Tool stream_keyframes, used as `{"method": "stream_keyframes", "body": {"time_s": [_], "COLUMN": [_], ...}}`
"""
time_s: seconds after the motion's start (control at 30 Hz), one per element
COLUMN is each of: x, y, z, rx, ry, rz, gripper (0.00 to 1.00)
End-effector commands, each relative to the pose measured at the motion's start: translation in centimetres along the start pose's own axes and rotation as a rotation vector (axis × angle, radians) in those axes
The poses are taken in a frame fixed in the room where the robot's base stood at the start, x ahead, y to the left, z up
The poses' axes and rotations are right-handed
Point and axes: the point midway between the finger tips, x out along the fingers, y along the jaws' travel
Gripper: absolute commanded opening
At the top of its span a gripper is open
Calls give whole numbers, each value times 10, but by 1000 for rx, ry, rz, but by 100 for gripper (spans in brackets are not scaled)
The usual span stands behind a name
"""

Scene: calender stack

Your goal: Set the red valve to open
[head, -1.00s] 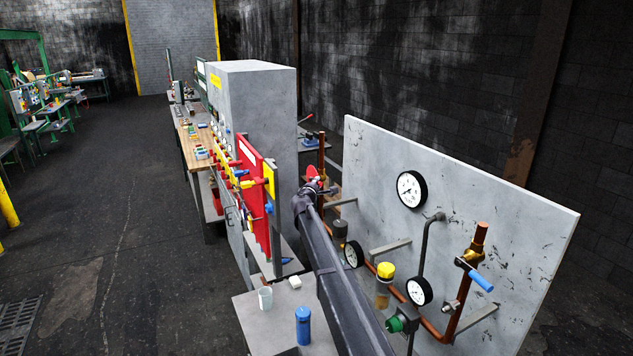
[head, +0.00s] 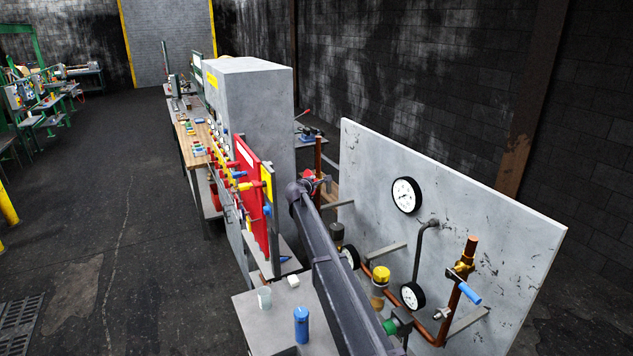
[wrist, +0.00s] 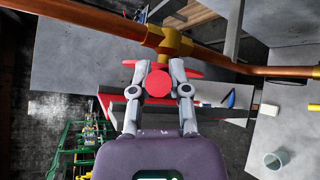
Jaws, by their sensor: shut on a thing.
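The red valve (wrist: 157,83) is in the middle of the wrist view, in front of a brass body on a copper pipe (wrist: 215,55). Its round red hub lies between the two fingers of my gripper (wrist: 157,72), with red handle ends showing beyond the fingers on both sides. My gripper is shut on the valve. In the head view a small part of the red valve (head: 308,186) shows beside the copper riser, past the end of my arm. My arm hides most of the valve and the fingers there.
A grey panel (head: 465,205) with gauges stands to the right. A blue-handled valve (head: 469,293), a yellow cap (head: 382,274) and a green knob (head: 390,326) stick out before it.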

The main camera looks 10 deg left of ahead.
Motion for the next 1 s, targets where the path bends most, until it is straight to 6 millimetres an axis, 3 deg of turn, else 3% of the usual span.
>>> {"method": "stream_keyframes", "body": {"time_s": [0.37,0.4,0.5,0.77,0.97,1.0], "x": [-3,-4,-4,-5,-5,-6], "y": [3,4,4,4,4,4], "z": [-7,-8,-8,-9,-9,-12], "rx": [-5,-5,-5,-5,-5,-6], "ry": [4,4,5,6,6,7], "rz": [1,1,2,2,2,4], "gripper": [0,32,58,58,5,0]}}
